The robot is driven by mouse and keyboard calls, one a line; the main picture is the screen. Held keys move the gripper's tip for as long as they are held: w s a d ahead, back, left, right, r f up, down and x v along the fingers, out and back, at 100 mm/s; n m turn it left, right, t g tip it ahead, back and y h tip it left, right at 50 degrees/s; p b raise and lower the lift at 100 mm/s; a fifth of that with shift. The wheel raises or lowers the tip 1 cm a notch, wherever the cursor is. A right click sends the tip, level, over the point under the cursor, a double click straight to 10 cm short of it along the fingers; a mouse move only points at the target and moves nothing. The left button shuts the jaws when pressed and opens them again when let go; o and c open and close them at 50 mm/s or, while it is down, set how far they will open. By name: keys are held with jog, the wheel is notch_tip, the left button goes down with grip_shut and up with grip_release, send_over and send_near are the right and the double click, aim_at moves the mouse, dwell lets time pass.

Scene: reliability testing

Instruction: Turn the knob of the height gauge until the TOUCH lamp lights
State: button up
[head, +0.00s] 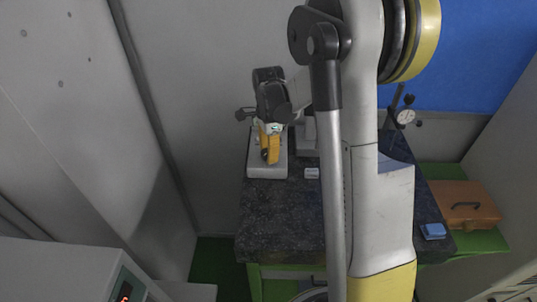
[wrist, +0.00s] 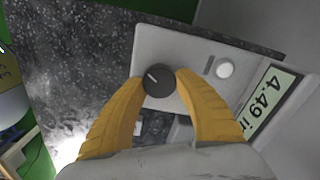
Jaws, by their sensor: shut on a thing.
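The height gauge is a light grey unit (wrist: 185,47) with a dark round knob (wrist: 158,76) bearing a white pointer line, which points to the upper left in the wrist view. My gripper (wrist: 161,82) has its yellow fingers on either side of the knob, shut on it. A round lamp (wrist: 225,68) right of the knob looks plain whitish, with no coloured glow. A pale display (wrist: 268,103) reads 4.49, its unit partly cut off. In the head view my gripper (head: 268,147) is over the gauge's base (head: 267,172); the knob is hidden there.
The gauge stands on a dark speckled stone table (head: 280,215). A small white block (head: 312,173) sits beside it. A dial indicator (head: 405,116), a blue block (head: 433,231) and an orange-brown case (head: 465,206) are to the right. A grey wall is close behind.

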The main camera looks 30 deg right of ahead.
jog(key=n+b, duration=0.2)
jog(key=n, duration=0.2)
jog(key=shift+f, duration=0.15)
jog(key=n+b, duration=0.1)
jog(key=n, duration=0.4)
jog(key=shift+b, duration=0.4)
jog(key=n+b, duration=0.1)
jog(key=n, duration=0.3)
jog(key=shift+w+a+n, duration=0.1)
jog(key=shift+n, duration=0.2)
jog(key=shift+n+b, duration=0.45)
jog(key=shift+n, duration=1.35)
jog(key=o, duration=1.2)
